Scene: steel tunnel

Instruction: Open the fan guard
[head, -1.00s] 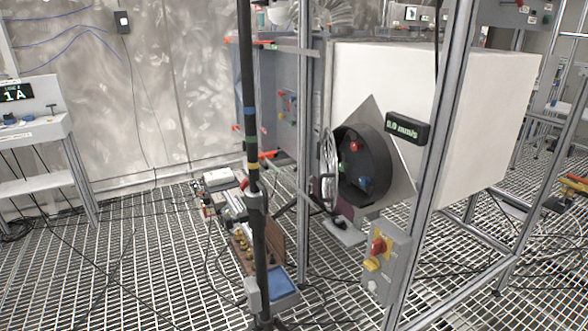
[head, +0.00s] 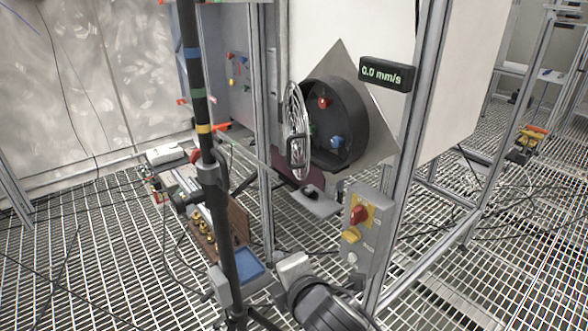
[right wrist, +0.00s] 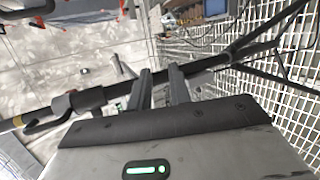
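The fan guard (head: 297,118) is a round wire grille with a dark rectangular handle (head: 297,151). In the head view it is seen nearly edge-on, at the left front of the black round fan housing (head: 340,122). Red and blue parts show inside the housing. My right gripper is low in front of the guard in the head view, partly hidden, and not touching it. In the right wrist view the two fingers of my right gripper (right wrist: 161,75) stand apart with nothing clearly held. The guard cannot be made out there. My left gripper is out of view.
A dark upright pole (head: 198,100) with coloured bands stands left of the guard; it also crosses the right wrist view (right wrist: 80,102). A switch box (head: 366,228) on the metal frame is at the right. A bench with fittings and a blue tray (head: 238,268) stands low left.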

